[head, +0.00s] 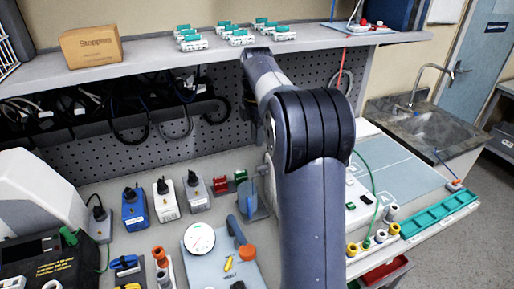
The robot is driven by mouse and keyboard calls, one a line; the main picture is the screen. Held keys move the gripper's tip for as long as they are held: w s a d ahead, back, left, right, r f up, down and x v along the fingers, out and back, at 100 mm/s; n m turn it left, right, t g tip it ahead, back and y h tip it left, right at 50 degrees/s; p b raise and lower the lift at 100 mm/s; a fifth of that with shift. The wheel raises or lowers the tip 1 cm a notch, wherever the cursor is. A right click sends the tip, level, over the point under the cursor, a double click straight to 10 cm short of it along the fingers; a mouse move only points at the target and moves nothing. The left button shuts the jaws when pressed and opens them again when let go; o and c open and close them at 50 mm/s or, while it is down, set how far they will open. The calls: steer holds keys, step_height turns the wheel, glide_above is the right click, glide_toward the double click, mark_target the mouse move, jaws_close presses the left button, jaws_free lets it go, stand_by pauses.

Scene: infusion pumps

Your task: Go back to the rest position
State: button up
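My arm rises from the bottom of the head view, bends at a dark ribbed joint, and reaches toward the shelf edge. My gripper does not show clearly; the arm's own links hide it, so I cannot see its fingers or anything between them. The shelf (160,54) runs across the back, above a pegboard (110,152). Several small white and green pieces stand on the shelf, one group at the left (190,40) and another at the right (275,33).
A cardboard box (91,46) sits on the shelf's left. Below, the bench holds a blue adapter (134,210), a white one (166,203), a round gauge (200,239) and a green tray (438,213). Cables hang under the shelf. A sink (425,125) is at right.

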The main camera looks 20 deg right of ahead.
mark_target(257, 166)
steer(key=shift+r, duration=0.35)
step_height(257, 166, down, 11)
steer(key=shift+p, duration=0.55)
steer(key=shift+r, duration=0.2)
